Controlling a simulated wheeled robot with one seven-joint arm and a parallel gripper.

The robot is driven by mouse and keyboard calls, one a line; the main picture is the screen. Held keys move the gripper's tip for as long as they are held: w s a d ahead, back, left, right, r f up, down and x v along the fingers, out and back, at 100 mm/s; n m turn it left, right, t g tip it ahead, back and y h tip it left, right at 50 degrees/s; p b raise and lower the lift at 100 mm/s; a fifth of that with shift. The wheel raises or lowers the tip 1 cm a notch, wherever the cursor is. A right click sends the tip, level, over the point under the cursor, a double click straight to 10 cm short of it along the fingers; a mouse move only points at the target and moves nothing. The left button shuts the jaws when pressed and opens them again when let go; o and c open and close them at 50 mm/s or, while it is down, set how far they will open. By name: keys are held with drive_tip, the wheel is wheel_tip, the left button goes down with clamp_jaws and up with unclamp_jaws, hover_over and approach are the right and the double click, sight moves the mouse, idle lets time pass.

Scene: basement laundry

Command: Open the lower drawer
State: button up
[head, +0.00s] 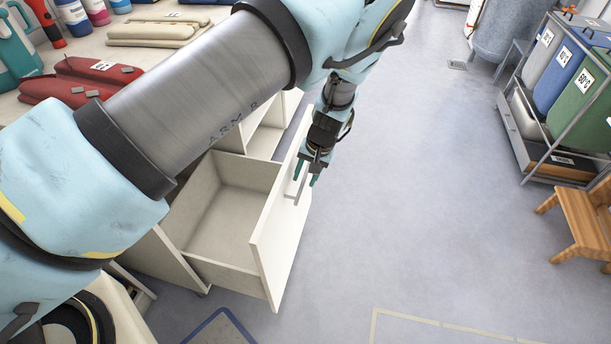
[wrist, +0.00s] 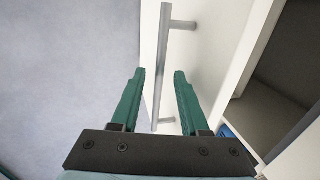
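A cream drawer (head: 225,215) is pulled well out of a cabinet below the worktop, and the inside that shows is empty. Its front panel (head: 280,235) faces right and also fills the middle of the wrist view (wrist: 205,45). A grey metal bar handle (head: 300,188) is on this panel, and it also shows in the wrist view (wrist: 165,50). My gripper (head: 307,174) is at the handle, its green fingers apart. In the wrist view the bar runs between the fingertips (wrist: 160,72), with a gap on each side. My arm hides part of the cabinet.
The worktop (head: 105,45) holds bottles, red folded items (head: 85,80) and beige folded items (head: 155,32). An open compartment (head: 267,138) lies beside the drawer. Grey floor (head: 420,210) is clear to the right. A bin rack (head: 560,95) and wooden stool (head: 585,220) stand far right.

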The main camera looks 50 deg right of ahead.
drive_tip(key=b+v, duration=0.1)
drive_tip(key=v, duration=0.9)
drive_tip(key=shift+r, duration=0.35)
drive_tip(key=shift+s, duration=0.25)
